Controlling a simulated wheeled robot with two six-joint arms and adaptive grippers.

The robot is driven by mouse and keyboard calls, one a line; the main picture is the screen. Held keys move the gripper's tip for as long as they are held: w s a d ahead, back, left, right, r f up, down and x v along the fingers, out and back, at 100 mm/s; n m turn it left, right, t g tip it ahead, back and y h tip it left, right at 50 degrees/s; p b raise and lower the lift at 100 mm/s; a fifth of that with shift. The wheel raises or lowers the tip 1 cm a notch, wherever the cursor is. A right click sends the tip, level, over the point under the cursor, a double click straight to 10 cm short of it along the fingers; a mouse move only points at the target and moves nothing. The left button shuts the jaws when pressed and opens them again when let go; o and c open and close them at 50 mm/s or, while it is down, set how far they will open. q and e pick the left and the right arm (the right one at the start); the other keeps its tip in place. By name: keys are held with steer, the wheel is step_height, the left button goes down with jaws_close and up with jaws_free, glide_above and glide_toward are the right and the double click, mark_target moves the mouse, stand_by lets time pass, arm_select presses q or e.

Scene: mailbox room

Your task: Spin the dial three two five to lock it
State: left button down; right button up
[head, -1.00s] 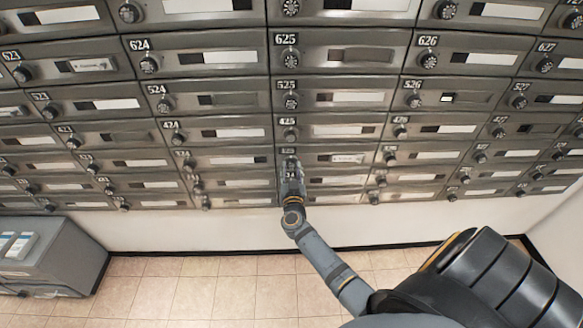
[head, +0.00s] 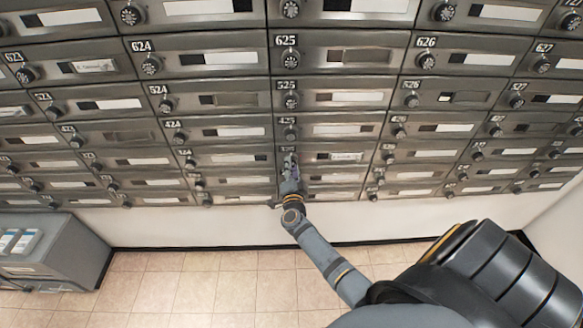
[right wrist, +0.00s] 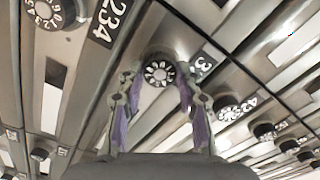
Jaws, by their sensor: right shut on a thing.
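The mailbox under 425 in the head view carries a small label (head: 288,150) that is too small to read surely; its place in the column fits 325. My right gripper (head: 290,164) is at its left end, covering the dial there. In the right wrist view the round black dial (right wrist: 158,72) with a white ring of marks sits between the two purple-lined fingers of my right gripper (right wrist: 157,82). The fingers are closed in on both sides of it. The label beside the dial (right wrist: 203,65) begins with 3; the rest is hidden. My left gripper is not in view.
Rows of grey mailboxes with similar dials surround this one, such as the 425 dial (head: 290,134) just above. In the right wrist view another dial (right wrist: 228,108) lies at the right. A grey cabinet (head: 50,255) stands at lower left. The tiled floor (head: 200,285) is clear.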

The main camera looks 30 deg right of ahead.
steer(key=shift+f+m+b, duration=0.1)
steer(key=shift+m+b, duration=3.1)
steer(key=shift+m, duration=7.3)
steer(key=o, duration=1.2)
steer(key=shift+c, duration=0.2)
steer(key=shift+a, duration=0.1)
